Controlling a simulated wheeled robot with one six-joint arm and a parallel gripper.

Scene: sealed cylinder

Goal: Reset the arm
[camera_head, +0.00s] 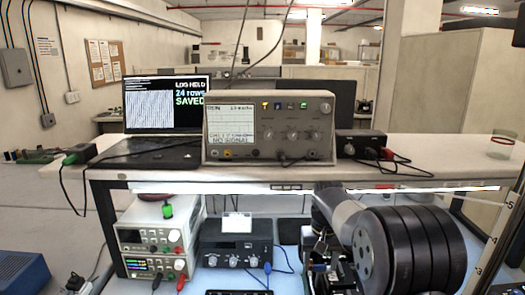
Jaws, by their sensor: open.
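My arm shows at the lower right, in front of the bench. A large black ribbed cylindrical part, which looks like one of my arm's joints, is close to the camera, and a pale link runs behind it. What looks like my gripper (326,272) is the small dark mechanism below that link, at the bottom of the picture. It appears open and empty. Its fingertips are hard to make out, and the ribbed part hides the area to its right.
The bench (400,172) crosses the view, with an oscilloscope (268,128), a laptop (166,104) reading "LOG HELD 24 rows SAVED", a black box (361,145) and a clear glass (502,146). Stacked instruments (150,238) and a dark unit (236,242) stand below. A blue box (24,275) is lower left.

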